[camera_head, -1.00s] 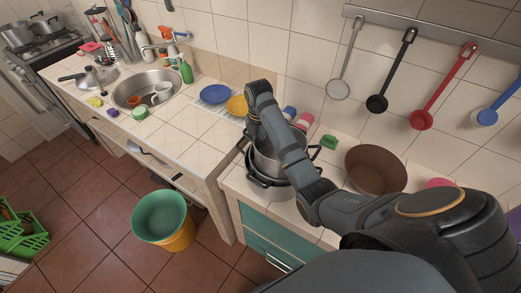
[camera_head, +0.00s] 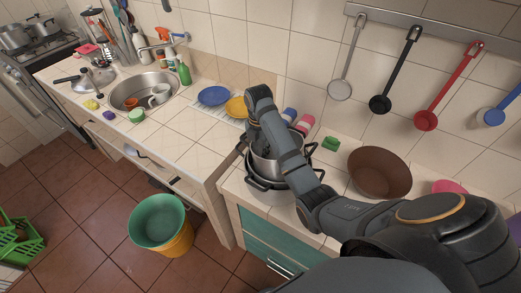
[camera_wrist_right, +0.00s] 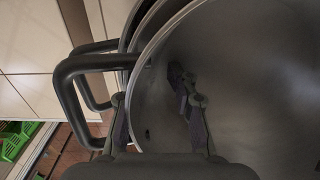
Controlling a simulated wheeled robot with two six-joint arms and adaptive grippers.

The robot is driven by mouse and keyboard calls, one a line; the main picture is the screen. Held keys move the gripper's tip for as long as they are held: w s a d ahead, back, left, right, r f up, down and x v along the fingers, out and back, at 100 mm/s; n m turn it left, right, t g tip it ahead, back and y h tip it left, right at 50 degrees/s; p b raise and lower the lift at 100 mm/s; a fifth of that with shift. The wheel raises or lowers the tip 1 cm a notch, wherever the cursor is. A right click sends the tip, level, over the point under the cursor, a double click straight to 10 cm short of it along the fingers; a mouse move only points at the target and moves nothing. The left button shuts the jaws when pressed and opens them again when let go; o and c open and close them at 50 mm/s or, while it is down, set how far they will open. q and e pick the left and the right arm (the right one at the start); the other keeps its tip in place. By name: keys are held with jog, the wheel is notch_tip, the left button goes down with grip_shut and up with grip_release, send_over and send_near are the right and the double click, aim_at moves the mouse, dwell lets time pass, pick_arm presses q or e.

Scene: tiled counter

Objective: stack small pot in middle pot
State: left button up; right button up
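The small steel pot (camera_head: 275,167) with black handles sits inside a wider steel pot (camera_head: 270,195), also with black handles, at the counter's left front. I cannot tell how deep it sits. My right gripper (camera_head: 258,140) reaches over the left side of the small pot; the arm covers part of both pots. In the right wrist view the fingers (camera_wrist_right: 155,115) straddle the small pot's wall (camera_wrist_right: 245,70), one outside and one inside, with a clear gap between them. Two black handles (camera_wrist_right: 75,85) lie left of the fingers. My left gripper is out of view.
A brown bowl (camera_head: 380,174), a green sponge (camera_head: 331,143) and pink and blue items (camera_head: 304,124) stand right of and behind the pots. Ladles (camera_head: 409,70) hang on the wall. A gap separates this counter from the sink counter (camera_head: 180,130). A green-yellow bucket (camera_head: 165,235) stands on the floor.

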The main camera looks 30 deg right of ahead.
notch_tip(320, 180, up, 11)
jog(key=p, duration=0.9)
jog(key=shift+w, duration=0.25)
jog(key=shift+o, duration=0.6)
jog(key=shift+f, duration=0.1)
jog(key=o, duration=1.4)
grip_shut()
